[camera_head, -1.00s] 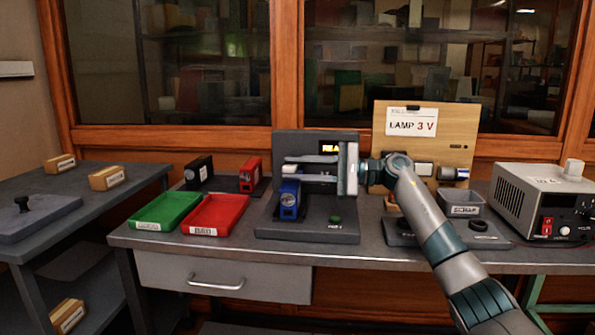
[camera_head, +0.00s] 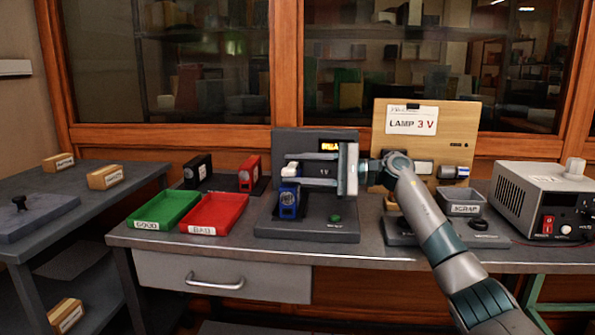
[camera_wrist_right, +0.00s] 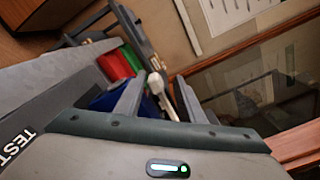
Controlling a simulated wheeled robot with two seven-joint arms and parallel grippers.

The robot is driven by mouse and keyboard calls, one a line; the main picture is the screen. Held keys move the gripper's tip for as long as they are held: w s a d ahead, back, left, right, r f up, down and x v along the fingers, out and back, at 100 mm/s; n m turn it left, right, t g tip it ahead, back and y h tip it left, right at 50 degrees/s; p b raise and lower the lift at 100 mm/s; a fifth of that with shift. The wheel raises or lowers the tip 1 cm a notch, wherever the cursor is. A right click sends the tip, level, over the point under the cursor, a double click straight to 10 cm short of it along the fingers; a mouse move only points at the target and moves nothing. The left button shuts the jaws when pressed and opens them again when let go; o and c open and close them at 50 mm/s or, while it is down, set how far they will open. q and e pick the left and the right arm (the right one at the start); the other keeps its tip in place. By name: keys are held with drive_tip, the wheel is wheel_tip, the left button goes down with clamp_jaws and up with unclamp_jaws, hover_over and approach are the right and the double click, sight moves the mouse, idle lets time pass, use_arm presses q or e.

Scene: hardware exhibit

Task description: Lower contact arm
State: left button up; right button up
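The dark grey test rig (camera_head: 340,212) stands on the bench with a blue battery-like block (camera_head: 289,203) upright at its left and a green button (camera_head: 335,218) at its front. My right gripper (camera_head: 288,168) reaches in from the right with its fingers pointing left, just above the blue block. Its fingers are apart. A small pale piece (camera_head: 292,171), perhaps the contact arm's end, shows near the fingertips. In the right wrist view a pale piece (camera_wrist_right: 156,84) also shows between the two fingers; contact is not clear. My gripper hides much of the contact arm. My left gripper is not in view.
A green tray (camera_head: 150,222) and a red tray (camera_head: 205,229) lie left of the rig. Black (camera_head: 198,170) and red (camera_head: 249,173) blocks stand behind them. A lamp board (camera_head: 450,130), a scrap bin (camera_head: 462,201) and a power supply (camera_head: 545,195) are to the right.

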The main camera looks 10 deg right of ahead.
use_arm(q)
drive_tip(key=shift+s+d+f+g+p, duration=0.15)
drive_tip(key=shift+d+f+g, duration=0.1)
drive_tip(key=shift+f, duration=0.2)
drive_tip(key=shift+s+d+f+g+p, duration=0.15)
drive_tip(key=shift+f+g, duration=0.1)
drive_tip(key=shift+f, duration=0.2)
use_arm(e)
drive_tip(key=v, duration=1.7)
drive_tip(key=shift+d, duration=0.15)
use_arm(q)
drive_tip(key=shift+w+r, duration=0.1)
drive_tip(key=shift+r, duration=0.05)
